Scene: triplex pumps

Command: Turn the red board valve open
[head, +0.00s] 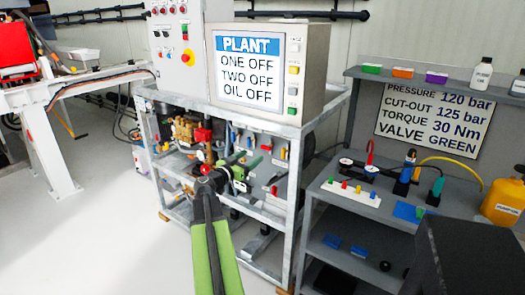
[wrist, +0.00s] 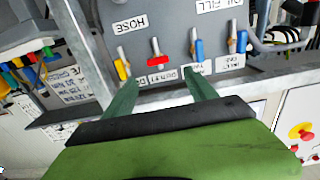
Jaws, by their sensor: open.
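The red board valve (wrist: 156,58) has a pale metal stem and a red part. It is on the grey board in the wrist view, between a yellow valve (wrist: 122,67) and a blue valve (wrist: 198,50). In the head view the red board valve (head: 266,145) is small, on the frame's front below the screen. My gripper (wrist: 160,80) is open and empty. Its two green fingers point at the board, and the red valve shows between and beyond their tips. I cannot tell the exact gap. In the head view my gripper (head: 253,157) is close to the board.
Another blue valve (wrist: 238,42) is to the right. The PLANT screen (head: 256,65) reads ONE OFF, TWO OFF, OIL OFF. A wall sign (head: 434,113) reads VALVE GREEN. A grey workbench (head: 455,195) stands at the right. The floor (head: 110,235) at the left is clear.

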